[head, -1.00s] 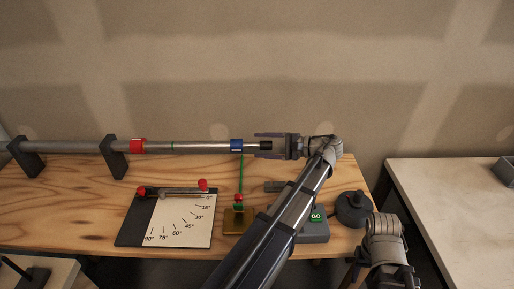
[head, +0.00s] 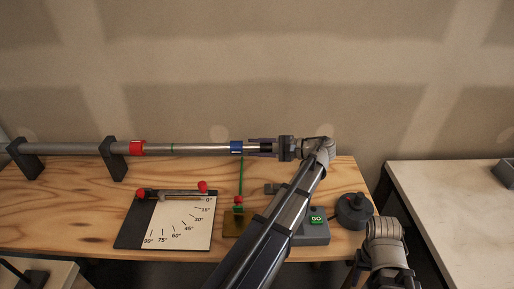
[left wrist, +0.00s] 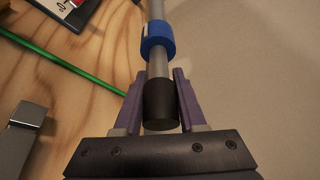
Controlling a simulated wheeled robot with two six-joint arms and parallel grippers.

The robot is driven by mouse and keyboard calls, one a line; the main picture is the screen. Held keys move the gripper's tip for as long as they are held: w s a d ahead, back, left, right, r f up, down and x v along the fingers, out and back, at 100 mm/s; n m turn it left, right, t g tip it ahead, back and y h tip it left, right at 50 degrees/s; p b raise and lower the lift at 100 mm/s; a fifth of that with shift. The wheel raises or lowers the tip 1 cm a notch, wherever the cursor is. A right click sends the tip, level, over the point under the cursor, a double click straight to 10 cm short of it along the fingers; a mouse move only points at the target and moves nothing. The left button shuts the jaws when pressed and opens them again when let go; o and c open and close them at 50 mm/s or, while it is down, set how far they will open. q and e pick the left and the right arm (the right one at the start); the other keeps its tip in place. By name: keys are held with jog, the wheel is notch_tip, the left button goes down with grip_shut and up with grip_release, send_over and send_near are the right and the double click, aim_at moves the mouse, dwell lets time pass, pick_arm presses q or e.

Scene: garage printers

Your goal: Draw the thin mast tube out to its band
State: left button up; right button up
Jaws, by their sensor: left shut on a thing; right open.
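The mast lies level across the bench, thick at left and stepping down through a red collar (head: 137,148) and a blue collar (head: 236,147). The thin mast tube (head: 252,147) shows a short bare length right of the blue collar. It ends in a black cap (left wrist: 160,104). My left gripper (head: 262,147) is shut on the capped end, a purple finger on each side in the left wrist view (left wrist: 160,85). I see no band on the thin tube's bare part. My right gripper (head: 385,275) is at the lower right, its fingers barely visible.
Two dark brackets (head: 113,160) hold the mast. An angle board (head: 190,232), a GO box (head: 316,232) and a black knob (head: 353,208) sit on the bench. Clear space lies right of my left wrist.

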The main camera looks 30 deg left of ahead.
pick_arm(q)
grip_shut()
dwell(0.8)
